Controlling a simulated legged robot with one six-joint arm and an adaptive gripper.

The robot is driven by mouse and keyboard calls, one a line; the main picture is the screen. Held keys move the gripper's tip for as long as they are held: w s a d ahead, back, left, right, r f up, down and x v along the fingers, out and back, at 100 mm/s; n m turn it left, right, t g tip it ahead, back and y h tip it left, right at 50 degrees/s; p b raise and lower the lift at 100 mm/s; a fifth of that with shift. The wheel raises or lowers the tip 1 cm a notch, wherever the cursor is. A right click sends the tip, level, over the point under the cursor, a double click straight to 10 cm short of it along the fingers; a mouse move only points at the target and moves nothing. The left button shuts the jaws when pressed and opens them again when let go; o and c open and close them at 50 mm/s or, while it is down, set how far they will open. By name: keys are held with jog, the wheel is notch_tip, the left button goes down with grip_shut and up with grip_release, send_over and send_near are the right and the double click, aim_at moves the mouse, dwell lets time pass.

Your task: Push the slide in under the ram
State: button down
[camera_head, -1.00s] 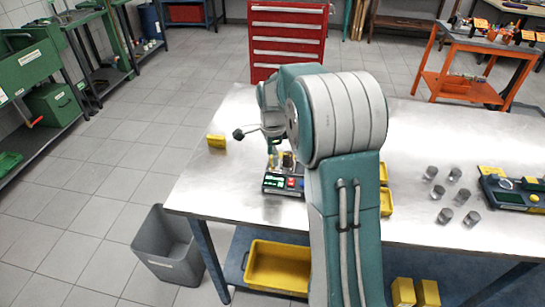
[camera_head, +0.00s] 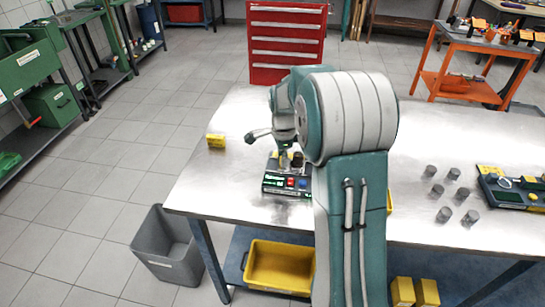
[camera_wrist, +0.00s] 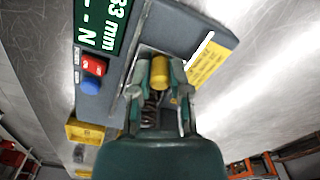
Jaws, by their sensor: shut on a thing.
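The spring tester (camera_head: 289,183) stands near the table's front left, with a lit display, a red switch and a blue button. In the wrist view its display (camera_wrist: 103,30) reads "83 mm" above "-- N". My gripper (camera_wrist: 160,94) is over the tester, its fingers on both sides of a yellow knob (camera_wrist: 160,72), which I take to be the slide's, and shut on it. A coil spring (camera_wrist: 150,108) shows between the fingers, close to the knob. The rest of the slide and the ram are hidden or cannot be told apart. The gripper (camera_head: 284,150) also shows in the head view.
Several grey cylinders (camera_head: 437,191) and another device (camera_head: 515,190) stand on the right of the metal table (camera_head: 225,185). A yellow block (camera_head: 216,141) is at the left edge. A grey bin (camera_head: 168,248) stands on the floor.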

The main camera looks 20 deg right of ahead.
jog(key=shift+s+d, duration=0.5)
jog(key=shift+d, duration=0.25)
jog(key=c, duration=0.6)
grip_release()
jog(key=shift+w, duration=0.1)
notch_tip(320, 180, up, 12)
jog(key=shift+f, duration=0.1)
